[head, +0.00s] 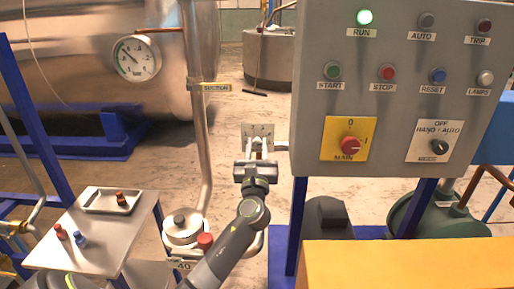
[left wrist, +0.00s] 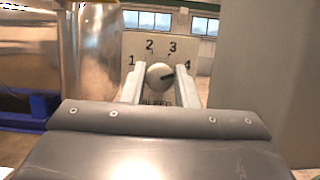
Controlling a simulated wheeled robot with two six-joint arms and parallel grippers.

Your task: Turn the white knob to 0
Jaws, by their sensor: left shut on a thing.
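The white knob (left wrist: 159,76) sits on an upright pale plate marked 1, 2, 3 and 4 (left wrist: 150,45) in the left wrist view. A dark pointer mark on the knob points right, roughly toward the 4. No 0 shows on this plate; its lower part is partly hidden by my fingers. My left gripper (left wrist: 159,90) is shut on the knob, one finger on each side. In the head view the plate (head: 250,130) stands beyond my left gripper (head: 257,150), which hides most of the knob. My right gripper is not in view.
A grey control panel (head: 392,75) stands close to the right of the plate. A vertical pipe (head: 202,110) and a big tank (head: 90,60) with a gauge (head: 136,58) are at left. A small metal table (head: 95,245) holds a tray and small knobs.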

